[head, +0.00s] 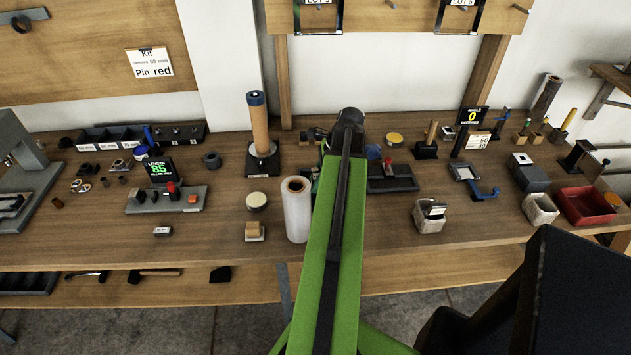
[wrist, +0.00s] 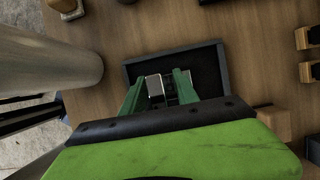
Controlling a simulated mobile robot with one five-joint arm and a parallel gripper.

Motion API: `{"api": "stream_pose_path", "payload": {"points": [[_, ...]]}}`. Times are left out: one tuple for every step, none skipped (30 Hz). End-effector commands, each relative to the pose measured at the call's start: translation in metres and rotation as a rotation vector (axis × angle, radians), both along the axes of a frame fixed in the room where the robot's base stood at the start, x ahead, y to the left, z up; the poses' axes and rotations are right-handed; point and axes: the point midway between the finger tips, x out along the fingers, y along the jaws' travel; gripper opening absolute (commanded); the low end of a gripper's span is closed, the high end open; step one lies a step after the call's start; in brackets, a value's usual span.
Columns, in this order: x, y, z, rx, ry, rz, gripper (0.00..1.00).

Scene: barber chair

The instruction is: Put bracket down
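In the wrist view, my gripper (wrist: 158,88) points down over a dark shallow tray (wrist: 209,55). Its two green fingers stand apart. A small silvery metal piece, apparently the bracket (wrist: 154,86), shows between the fingers, nearer the left one, with a gap to the right one. Part of it seems to pass behind the right finger. I cannot tell whether the bracket rests on the tray floor.
A pale upright roll (head: 297,210) stands close left of my arm and also fills the wrist view's upper left (wrist: 45,65). A wooden block (head: 254,231) and a round tin (head: 256,201) stand further left. A dark fixture (head: 392,180) sits right of my arm.

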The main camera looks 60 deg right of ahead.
Motion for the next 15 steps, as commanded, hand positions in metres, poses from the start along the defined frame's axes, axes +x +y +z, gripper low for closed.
{"api": "stream_pose_path", "payload": {"points": [[-0.002,-0.002,0.012,0.000,0.000,-0.001,0.36],[-0.003,-0.003,0.017,0.000,0.000,-0.001,0.36],[-0.005,-0.004,0.024,0.000,0.000,-0.001,0.36],[-0.007,-0.005,0.030,0.000,0.000,-0.001,0.36],[-0.009,-0.007,0.037,0.000,0.000,-0.001,0.36],[-0.012,-0.009,0.045,0.000,0.000,-0.001,0.36],[-0.014,-0.010,0.052,0.001,0.000,-0.002,0.36],[-0.016,-0.012,0.059,0.001,0.000,-0.002,0.36],[-0.019,-0.014,0.068,0.001,0.000,-0.002,0.36],[-0.021,-0.016,0.075,0.001,0.000,-0.002,0.36],[-0.023,-0.017,0.082,0.001,0.000,-0.002,0.36],[-0.026,-0.019,0.090,0.001,0.000,-0.002,0.36],[-0.029,-0.021,0.095,0.001,0.000,-0.002,0.36],[-0.030,-0.022,0.099,0.000,0.000,-0.001,0.36],[-0.032,-0.023,0.104,0.000,0.000,-0.001,0.36]]}}
